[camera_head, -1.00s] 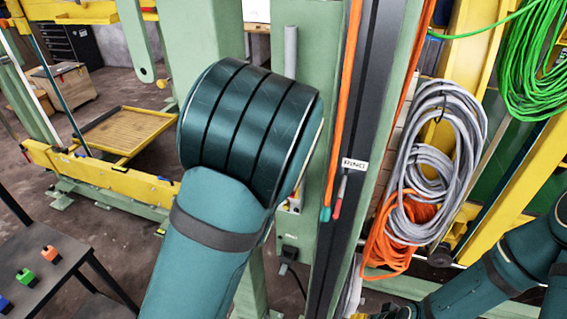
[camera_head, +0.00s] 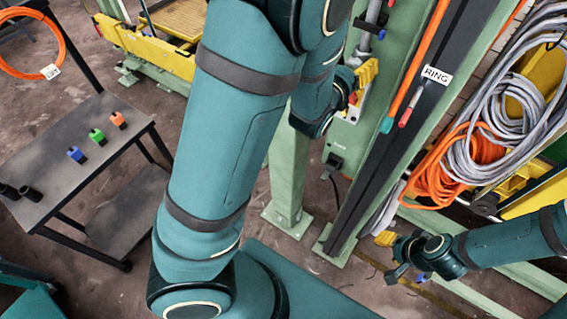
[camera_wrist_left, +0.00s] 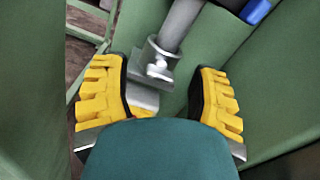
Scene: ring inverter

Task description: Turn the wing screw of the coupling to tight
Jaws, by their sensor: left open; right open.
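A grey metal pipe (camera_wrist_left: 180,25) ends in a metal coupling collar (camera_wrist_left: 160,55) in the left wrist view. A small round stub and a flat metal piece show at the collar; I cannot tell which is the wing screw or how it is turned. In the head view the pipe (camera_head: 371,14) shows beside the green post. My left gripper (camera_wrist_left: 165,95) is open, its yellow-padded fingers on either side below the collar, apart from it. In the head view the left gripper (camera_head: 358,84) is partly hidden by my arm. My right gripper (camera_head: 393,254) is open and empty, low on the right.
A green post (camera_head: 290,180) and a dark rail with a RING label (camera_head: 437,75) stand near the left gripper. Grey hose coils (camera_head: 510,110) and orange cable (camera_head: 445,160) hang right. A dark table (camera_head: 70,150) with small coloured blocks stands left.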

